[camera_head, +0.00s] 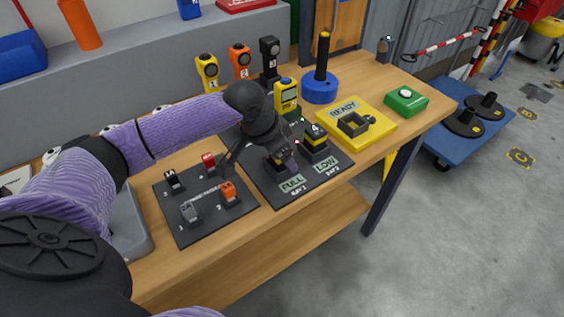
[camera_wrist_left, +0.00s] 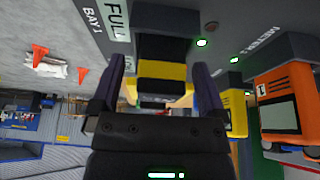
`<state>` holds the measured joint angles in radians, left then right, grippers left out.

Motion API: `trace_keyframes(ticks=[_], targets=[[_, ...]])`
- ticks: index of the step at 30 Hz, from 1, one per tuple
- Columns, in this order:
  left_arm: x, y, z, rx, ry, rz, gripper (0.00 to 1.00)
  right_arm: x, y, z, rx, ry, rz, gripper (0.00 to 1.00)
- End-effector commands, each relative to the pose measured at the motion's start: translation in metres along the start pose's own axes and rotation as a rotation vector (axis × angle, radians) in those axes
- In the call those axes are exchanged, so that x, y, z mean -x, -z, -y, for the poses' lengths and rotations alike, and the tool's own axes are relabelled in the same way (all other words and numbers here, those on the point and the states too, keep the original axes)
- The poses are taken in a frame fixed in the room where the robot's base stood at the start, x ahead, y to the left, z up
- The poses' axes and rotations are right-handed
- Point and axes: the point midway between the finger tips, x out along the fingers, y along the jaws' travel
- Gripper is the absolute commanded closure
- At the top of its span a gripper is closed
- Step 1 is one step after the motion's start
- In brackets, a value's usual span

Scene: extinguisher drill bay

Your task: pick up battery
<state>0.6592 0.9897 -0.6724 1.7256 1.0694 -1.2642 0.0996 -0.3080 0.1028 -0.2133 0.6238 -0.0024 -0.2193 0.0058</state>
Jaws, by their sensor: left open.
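In the head view my left gripper (camera_head: 283,158) is low over the bay marked FULL, BAY 1, on a dark charger plate (camera_head: 328,168). In the left wrist view its two purple fingers (camera_wrist_left: 156,78) stand apart. A black battery with yellow bands (camera_wrist_left: 163,70) lies between and just beyond them; I cannot tell whether they touch it. In the head view the gripper mostly hides this battery. A second black and yellow battery (camera_head: 317,140) stands upright to the right in the bay marked LOW. My right gripper is in neither view.
A yellow READY tray (camera_head: 372,108) and a green button box (camera_head: 406,100) stand to the right. A yellow meter (camera_head: 286,93) and blue-based post (camera_head: 320,88) stand behind.

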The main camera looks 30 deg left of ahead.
Motion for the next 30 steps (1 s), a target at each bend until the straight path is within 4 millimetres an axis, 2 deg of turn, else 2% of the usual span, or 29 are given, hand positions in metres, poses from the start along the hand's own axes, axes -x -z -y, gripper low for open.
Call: trace_keyframes(ticks=[7,20,21,30], targets=[[-0.0029,0.0004,0.0001,-0.001,0.001,-0.001,0.06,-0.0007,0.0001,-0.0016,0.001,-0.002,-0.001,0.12],[-0.0028,0.0003,0.0000,-0.001,0.001,-0.001,0.97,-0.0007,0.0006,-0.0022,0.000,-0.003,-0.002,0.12],[-0.0028,0.0003,0.0000,-0.001,0.001,-0.001,1.00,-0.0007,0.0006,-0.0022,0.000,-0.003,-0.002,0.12],[-0.0022,0.0008,0.0001,-0.001,0.001,-0.002,1.00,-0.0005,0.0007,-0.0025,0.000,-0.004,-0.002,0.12]])
